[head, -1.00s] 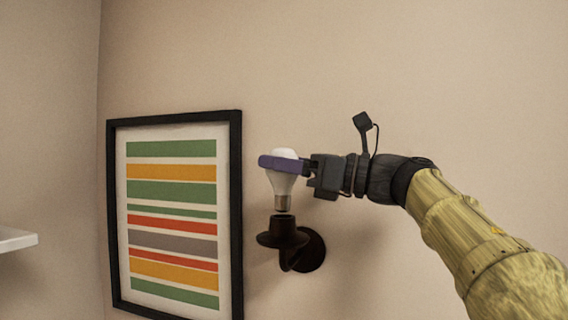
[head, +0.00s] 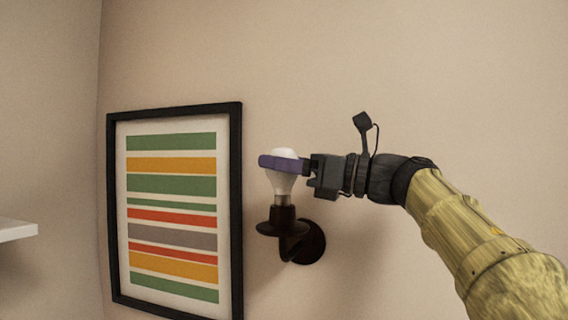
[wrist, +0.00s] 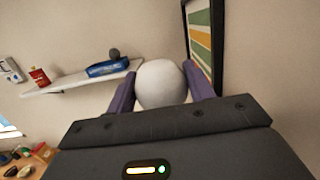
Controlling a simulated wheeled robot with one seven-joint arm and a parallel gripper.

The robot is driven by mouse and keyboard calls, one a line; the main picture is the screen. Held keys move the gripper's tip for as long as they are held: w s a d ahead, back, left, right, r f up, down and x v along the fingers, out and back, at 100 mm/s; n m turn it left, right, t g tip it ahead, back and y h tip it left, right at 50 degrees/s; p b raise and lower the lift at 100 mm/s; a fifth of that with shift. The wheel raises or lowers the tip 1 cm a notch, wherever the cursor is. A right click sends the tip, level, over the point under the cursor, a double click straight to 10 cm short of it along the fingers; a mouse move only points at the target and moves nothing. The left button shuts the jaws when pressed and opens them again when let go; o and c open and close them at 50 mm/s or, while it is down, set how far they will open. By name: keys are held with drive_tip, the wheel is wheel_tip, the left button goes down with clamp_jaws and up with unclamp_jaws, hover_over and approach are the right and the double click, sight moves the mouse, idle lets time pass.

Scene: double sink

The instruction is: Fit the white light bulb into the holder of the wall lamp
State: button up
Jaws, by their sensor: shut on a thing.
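The white light bulb (head: 284,184) is upright with its metal base pointing down. My gripper (head: 283,163), with purple fingers, is shut on the bulb's glass. The dark wall lamp (head: 312,243) is fixed to the wall, and its holder (head: 283,219) opens upward directly under the bulb. The lower end of the bulb's metal base meets the holder's top; how deep it sits inside is hidden. In the wrist view the round top of the bulb (wrist: 161,84) shows between the two purple fingers.
A framed striped picture (head: 174,212) hangs on the wall just left of the lamp. A white shelf (head: 18,231) juts out at the far left; in the wrist view it carries a blue packet (wrist: 107,67) and a red item (wrist: 40,78). The wall right of the lamp is bare.

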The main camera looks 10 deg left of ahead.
drive_tip(key=shift+f+b, duration=0.85)
drive_tip(key=o, duration=0.8)
drive_tip(key=shift+r, duration=0.1)
drive_tip(key=shift+o, duration=0.2)
drive_tip(key=d+f+b, duration=0.1)
drive_tip(key=d+b, duration=0.1)
drive_tip(key=d, duration=0.6)
drive_tip(key=s+d+f+b, duration=0.1)
drive_tip(key=d+b, duration=0.2)
drive_tip(key=d, duration=0.6)
drive_tip(key=shift+s+f, duration=0.15)
drive_tip(key=shift+f, duration=0.15)
drive_tip(key=shift+d, duration=0.1)
